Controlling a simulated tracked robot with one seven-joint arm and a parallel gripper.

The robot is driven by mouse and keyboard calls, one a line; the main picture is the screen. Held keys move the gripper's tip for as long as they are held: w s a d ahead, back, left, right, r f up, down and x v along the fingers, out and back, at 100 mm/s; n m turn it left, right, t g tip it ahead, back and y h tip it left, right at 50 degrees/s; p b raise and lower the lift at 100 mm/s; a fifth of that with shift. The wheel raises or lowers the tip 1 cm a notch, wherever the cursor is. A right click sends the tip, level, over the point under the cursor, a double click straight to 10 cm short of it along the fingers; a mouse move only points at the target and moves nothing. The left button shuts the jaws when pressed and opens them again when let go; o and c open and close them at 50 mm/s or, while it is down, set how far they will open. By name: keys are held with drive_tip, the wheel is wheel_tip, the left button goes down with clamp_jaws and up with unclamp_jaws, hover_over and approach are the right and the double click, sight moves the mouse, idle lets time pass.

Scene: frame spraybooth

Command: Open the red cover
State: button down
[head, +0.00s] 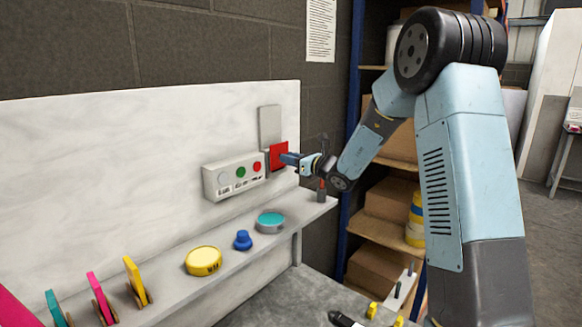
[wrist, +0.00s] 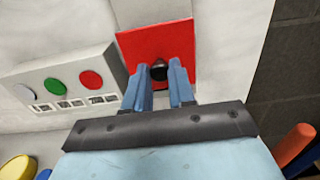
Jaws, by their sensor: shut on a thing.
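The red cover (head: 278,155) is a small square panel on the white backboard, beside the button box. It also shows in the wrist view (wrist: 136,46), with a dark round knob (wrist: 159,71) on its face. My gripper (head: 290,159) reaches it from the right. In the wrist view my blue fingers (wrist: 160,78) stand on both sides of the knob and are shut on it. The cover looks flat in its place. Part of its lower half is hidden behind the fingers.
A white button box (head: 213,186) with white, green and red buttons is close left of the cover. A grey plate (head: 269,126) is above it. A shelf (head: 226,238) below holds a teal-topped tin (head: 270,221), a blue knob (head: 242,240) and a yellow disc (head: 203,261).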

wheel_tip(320, 180, up, 6)
drive_tip(key=shift+d+f, duration=0.1)
drive_tip(key=shift+f, duration=0.15)
drive_tip(key=c, duration=1)
unclamp_jaws()
drive_tip(key=shift+o, duration=0.2)
drive_tip(key=v, duration=1.3)
drive_tip(key=shift+s+d, duration=0.2)
drive_tip(key=shift+d, duration=0.05)
drive_tip(key=shift+f, duration=0.1)
